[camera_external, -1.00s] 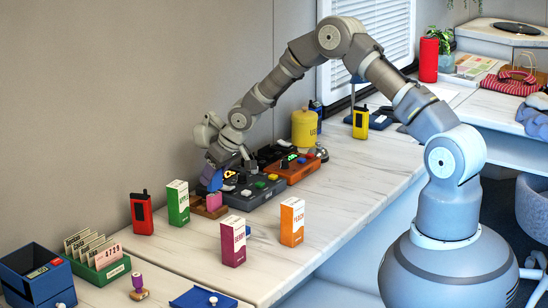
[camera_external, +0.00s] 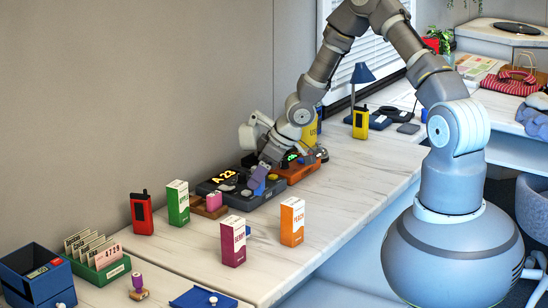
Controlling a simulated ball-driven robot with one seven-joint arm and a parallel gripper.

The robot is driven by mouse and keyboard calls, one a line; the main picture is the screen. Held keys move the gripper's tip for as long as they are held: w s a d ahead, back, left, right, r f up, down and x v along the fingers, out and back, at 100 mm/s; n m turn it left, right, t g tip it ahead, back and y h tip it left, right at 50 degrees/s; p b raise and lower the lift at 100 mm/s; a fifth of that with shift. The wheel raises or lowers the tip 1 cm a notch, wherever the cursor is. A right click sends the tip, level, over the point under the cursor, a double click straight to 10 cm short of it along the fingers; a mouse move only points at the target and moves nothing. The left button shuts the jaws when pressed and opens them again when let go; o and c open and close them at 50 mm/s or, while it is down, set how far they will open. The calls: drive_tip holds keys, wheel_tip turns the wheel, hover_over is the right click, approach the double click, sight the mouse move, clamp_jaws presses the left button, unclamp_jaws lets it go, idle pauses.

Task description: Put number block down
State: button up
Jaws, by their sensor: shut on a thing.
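My gripper (camera_external: 263,168) reaches down over the front right of the black console (camera_external: 238,197), near its right end. It is shut on a small blue-violet block (camera_external: 257,184), which I take for the number block. No number can be read on it at this size. The block is tilted and close above the console's top; I cannot tell whether it touches. The console's lit display (camera_external: 224,177) reads "A 23" in yellow.
An orange-brown console (camera_external: 298,172) stands right behind the gripper. A wooden tray (camera_external: 208,210) with a pink piece is left of the black console. Purple (camera_external: 233,242), orange (camera_external: 292,222) and green (camera_external: 178,203) cartons stand nearby. The counter's right front is clear.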

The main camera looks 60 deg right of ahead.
wheel_tip(320, 180, down, 9)
drive_tip(key=b, duration=0.4)
drive_tip(key=shift+f+b, duration=0.2)
drive_tip(key=shift+b, duration=0.2)
drive_tip(key=shift+f, duration=0.1)
drive_tip(key=o, duration=1)
drive_tip(key=shift+r, duration=0.25)
drive_tip(key=p+v, duration=0.5)
drive_tip(key=v, duration=0.6)
drive_tip(key=shift+s+r, duration=0.2)
drive_tip(key=shift+r, duration=0.15)
